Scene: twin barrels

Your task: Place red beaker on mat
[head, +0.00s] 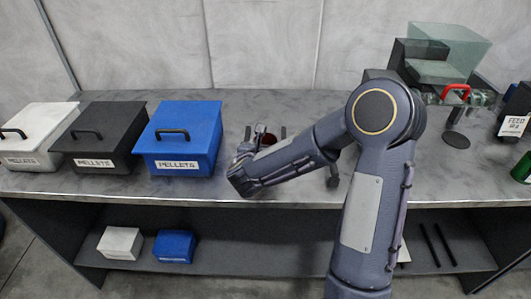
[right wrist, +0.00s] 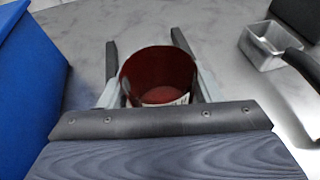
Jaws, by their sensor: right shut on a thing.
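The red beaker (right wrist: 158,72) stands between the two fingers of my right gripper (right wrist: 145,65) in the right wrist view. Its open top faces the camera, it looks empty, and a pale label shows low on it. The gripper is shut on it. In the head view only a dark red bit of the beaker (head: 268,140) shows behind my right gripper (head: 266,132), over the worktop just right of the blue bin. Whether the beaker touches the worktop I cannot tell. I cannot make out a mat for certain. My left gripper is not in view.
A blue bin (head: 183,138), a black bin (head: 103,138) and a white bin (head: 38,135) line the left worktop (head: 300,105). A metal scoop (right wrist: 270,45) lies right of the beaker. A machine with a red handle (head: 456,90) and a dark disc (head: 456,140) are at the right.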

